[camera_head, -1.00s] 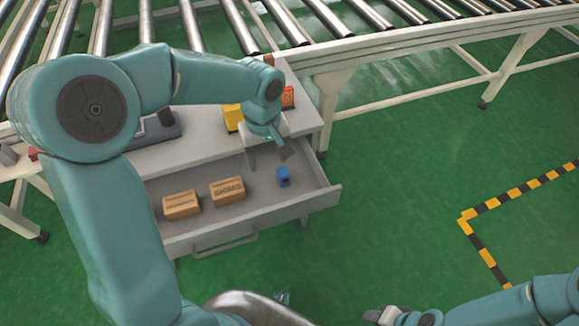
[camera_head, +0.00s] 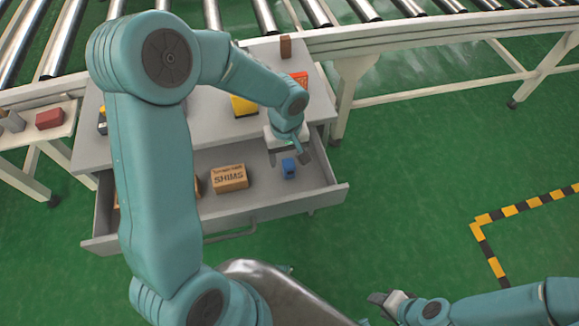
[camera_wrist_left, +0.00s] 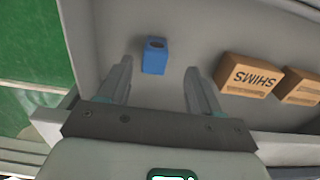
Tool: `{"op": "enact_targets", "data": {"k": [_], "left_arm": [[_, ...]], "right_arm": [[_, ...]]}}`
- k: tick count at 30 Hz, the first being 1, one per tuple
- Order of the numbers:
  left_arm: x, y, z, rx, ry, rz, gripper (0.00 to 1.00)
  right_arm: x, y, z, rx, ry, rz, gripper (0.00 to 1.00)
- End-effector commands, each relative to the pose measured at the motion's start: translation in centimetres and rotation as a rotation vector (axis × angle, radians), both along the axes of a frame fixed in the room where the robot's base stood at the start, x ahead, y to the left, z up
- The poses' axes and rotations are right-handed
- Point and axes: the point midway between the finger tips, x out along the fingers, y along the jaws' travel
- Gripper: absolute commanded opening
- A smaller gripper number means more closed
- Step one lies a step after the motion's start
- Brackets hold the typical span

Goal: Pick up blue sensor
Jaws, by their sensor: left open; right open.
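The blue sensor (camera_head: 289,168) is a small blue block on the floor of the open drawer (camera_head: 262,204), near its right end. In the left wrist view the blue sensor (camera_wrist_left: 155,55) lies ahead of the fingertips, nearer the left finger. My left gripper (camera_head: 289,157) is open and empty, just above and beside the sensor in the head view. In the left wrist view its two fingers (camera_wrist_left: 160,75) are spread apart, with bare drawer floor between them. My right gripper (camera_head: 383,305) is open at the bottom of the head view, far from the drawer.
A cardboard SHIMS box (camera_head: 229,178) lies left of the sensor; another box (camera_wrist_left: 302,87) is beside it, partly hidden by my arm in the head view. Yellow (camera_head: 243,106) and orange (camera_head: 299,79) items stand on the tabletop. A roller conveyor (camera_head: 420,30) runs behind.

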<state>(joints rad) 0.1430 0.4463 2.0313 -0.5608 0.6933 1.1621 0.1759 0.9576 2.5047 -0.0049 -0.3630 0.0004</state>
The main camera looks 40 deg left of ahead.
Motion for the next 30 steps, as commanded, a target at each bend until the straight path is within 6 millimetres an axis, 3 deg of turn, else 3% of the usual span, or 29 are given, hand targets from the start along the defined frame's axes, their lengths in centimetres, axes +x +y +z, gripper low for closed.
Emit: {"op": "enact_targets", "data": {"k": [5,13,22,27,30], "left_arm": [[0.2,0.0,-1.4,-0.001,0.002,0.0,0.64],[1.0,0.0,-5.4,0.0,0.001,0.0,0.64],[1.2,0.0,-5.9,0.0,-0.001,0.001,0.64],[1.1,0.0,-5.9,-0.001,-0.001,0.001,0.09],[1.1,0.0,-5.9,0.0,-0.001,0.0,0.06]], "right_arm": [[0.0,0.0,-0.1,0.0,0.0,0.0,0.43],[0.0,0.0,-0.1,0.0,0.0,0.0,0.43],[0.0,0.0,-0.1,0.0,0.0,0.0,0.43],[0.0,0.0,-0.1,0.0,0.0,0.0,0.43],[0.0,0.0,-0.1,0.0,0.0,0.0,0.43]]}}
